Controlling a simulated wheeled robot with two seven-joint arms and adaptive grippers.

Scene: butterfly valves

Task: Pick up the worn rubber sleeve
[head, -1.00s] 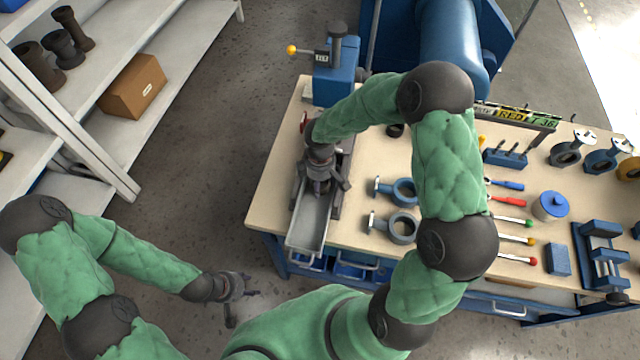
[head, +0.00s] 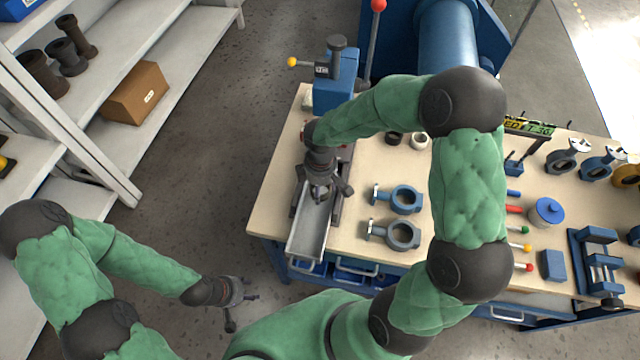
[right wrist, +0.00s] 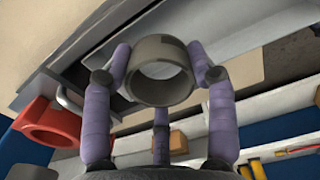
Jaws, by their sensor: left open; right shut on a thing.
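A dull grey ring, which looks like the worn rubber sleeve (right wrist: 157,48), is held between the purple fingers of my right gripper (right wrist: 160,85) in the right wrist view. Its open bore faces the camera. In the head view my right gripper (head: 322,192) is above the upper part of a grey metal tray (head: 308,236) at the table's left side. The sleeve is mostly hidden there by the gripper. My left gripper (head: 243,293) is open and empty, low over the floor, left of the table.
Two valve bodies (head: 404,234) lie right of the tray. A dark ring (head: 394,138) and a white ring (head: 419,141) stand behind them. A blue block with a lever (head: 335,80) stands at the back left. Coloured-tip tools and a blue-lidded pot (head: 547,211) are further right.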

